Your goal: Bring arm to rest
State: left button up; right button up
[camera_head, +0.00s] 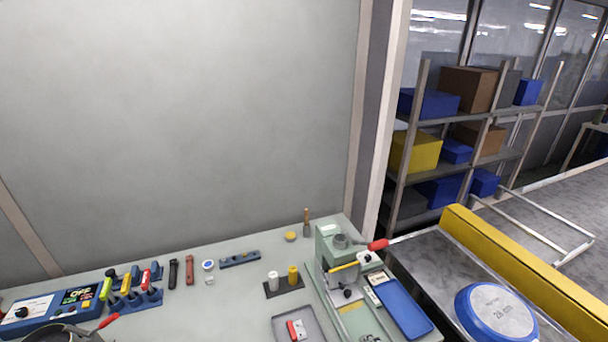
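Neither of my grippers can be made out in the head view, and no arm is clearly visible. A blue pan (496,312) lies bottom up on the grey conveyor surface (425,260) at the lower right, with a size mark on its pale base. A dark round item (62,334), apparently a pan, is cut off by the bottom edge at the lower left. A red handle (108,321) shows beside it.
A workbench (225,305) carries a blue control box (45,306), a tool rack (135,299), a grey tray (300,326) and a green machine (338,247) with a red handle (378,244). A yellow rail (520,270) borders the conveyor. Shelves (470,115) with boxes stand behind.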

jog(key=s+d+r+n+g+h, duration=0.2)
jog(key=s+d+n+h, duration=0.15)
jog(key=s+n, duration=0.35)
jog(key=s+d+r+n+g+h, duration=0.2)
jog(key=s+d+n, duration=0.25)
jog(key=n, duration=0.35)
notch_tip(320, 180, down, 26)
jog(key=s+d+r+g+b, duration=0.1)
jog(key=d, duration=0.1)
jog(key=s+f+g+b, duration=0.1)
jog(key=s+f, duration=1.9)
jog(key=shift+d+f+g, duration=0.3)
jog(key=shift+d, duration=0.15)
jog(key=shift+y, duration=0.25)
